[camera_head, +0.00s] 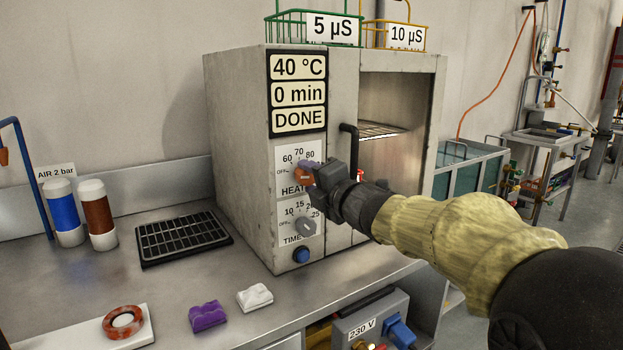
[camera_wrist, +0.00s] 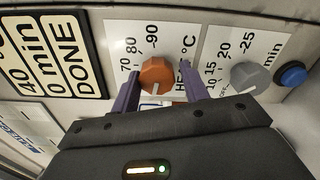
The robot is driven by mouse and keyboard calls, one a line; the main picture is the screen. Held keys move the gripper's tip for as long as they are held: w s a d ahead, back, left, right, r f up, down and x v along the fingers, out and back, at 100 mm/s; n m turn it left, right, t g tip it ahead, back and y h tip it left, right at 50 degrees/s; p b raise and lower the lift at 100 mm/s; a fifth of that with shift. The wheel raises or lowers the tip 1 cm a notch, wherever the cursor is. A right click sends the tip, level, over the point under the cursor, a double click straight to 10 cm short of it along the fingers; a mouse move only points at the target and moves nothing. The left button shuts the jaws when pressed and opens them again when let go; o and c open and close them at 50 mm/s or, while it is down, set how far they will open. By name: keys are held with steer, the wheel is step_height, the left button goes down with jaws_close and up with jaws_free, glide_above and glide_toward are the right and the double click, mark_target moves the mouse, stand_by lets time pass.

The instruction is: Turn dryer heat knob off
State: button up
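The dryer (camera_head: 235,150) stands on the bench. Its orange-brown heat knob (camera_head: 303,175) is on the front panel, partly covered by my gripper (camera_head: 310,168) in the head view. The wrist view shows the heat knob (camera_wrist: 157,76) between the two purple fingers of my gripper (camera_wrist: 159,78). The fingers are spread, one on each side, with visible gaps to the knob. The numbers 70, 80 and 90 show beside it; its exact setting cannot be read. The dryer's display (camera_head: 298,93) reads 40 °C, 0 min, DONE.
The grey time knob (camera_head: 306,225) and blue button (camera_head: 301,255) sit below the heat knob. A dark door handle (camera_head: 349,145) is close to my gripper. The dryer's chamber (camera_head: 395,110) shows at right. A black rack (camera_head: 184,237) lies on the bench.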

steer(key=shift+o, duration=1.1)
steer(key=shift+r, duration=0.1)
steer(key=shift+s, duration=0.1)
steer(key=shift+s+d, duration=0.25)
steer(key=shift+s, duration=0.05)
steer(key=p+v, duration=0.2)
steer(key=v, duration=1.4)
steer(key=shift+s+d, duration=0.15)
steer(key=shift+s, duration=0.05)
